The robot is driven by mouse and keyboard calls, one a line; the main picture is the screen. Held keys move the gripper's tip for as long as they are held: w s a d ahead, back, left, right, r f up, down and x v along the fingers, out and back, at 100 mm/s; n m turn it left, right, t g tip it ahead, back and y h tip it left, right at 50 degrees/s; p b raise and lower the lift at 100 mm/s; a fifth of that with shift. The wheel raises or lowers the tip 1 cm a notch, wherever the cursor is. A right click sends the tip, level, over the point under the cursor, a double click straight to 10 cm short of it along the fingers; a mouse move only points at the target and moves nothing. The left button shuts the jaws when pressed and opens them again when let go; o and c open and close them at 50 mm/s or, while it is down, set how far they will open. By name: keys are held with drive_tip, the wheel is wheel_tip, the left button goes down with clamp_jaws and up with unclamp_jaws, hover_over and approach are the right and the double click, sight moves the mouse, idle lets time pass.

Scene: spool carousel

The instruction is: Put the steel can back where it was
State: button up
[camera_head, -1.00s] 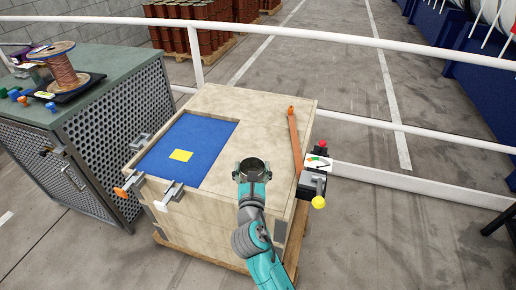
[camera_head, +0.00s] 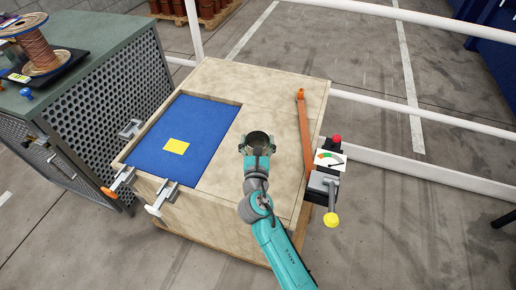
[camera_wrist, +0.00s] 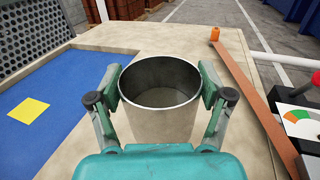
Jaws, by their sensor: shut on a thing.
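The steel can (camera_wrist: 160,112) is an open-topped grey metal cylinder, upright and empty inside in the wrist view. My gripper (camera_wrist: 160,92) is shut on it, one finger pad on each side. In the head view the can (camera_head: 259,140) and my gripper (camera_head: 258,150) are over the bare wooden part of the crate top (camera_head: 225,85), right of the blue recessed panel (camera_head: 150,145). A yellow square (camera_head: 176,146) lies on the blue panel. I cannot tell whether the can touches the wood, as its base is hidden.
An orange-brown bar (camera_head: 305,130) lies along the crate's right side, beside a control box (camera_head: 323,185) with red and yellow knobs. Clamps (camera_head: 165,197) sit on the front left edge. A green-topped cabinet (camera_head: 85,85) with a wire spool (camera_head: 38,50) stands left. White rails run behind.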

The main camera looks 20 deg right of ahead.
sight(258, 141)
drive_tip(key=shift+f, duration=2.15)
drive_tip(key=shift+f, duration=0.15)
drive_tip(key=o, duration=1.3)
drive_tip(key=v, duration=1.1)
drive_tip(key=shift+s+a, duration=0.15)
drive_tip(key=shift+s, duration=0.1)
drive_tip(key=shift+w, duration=0.5)
drive_tip(key=shift+d+x, duration=0.2)
drive_tip(key=shift+x, duration=5.1)
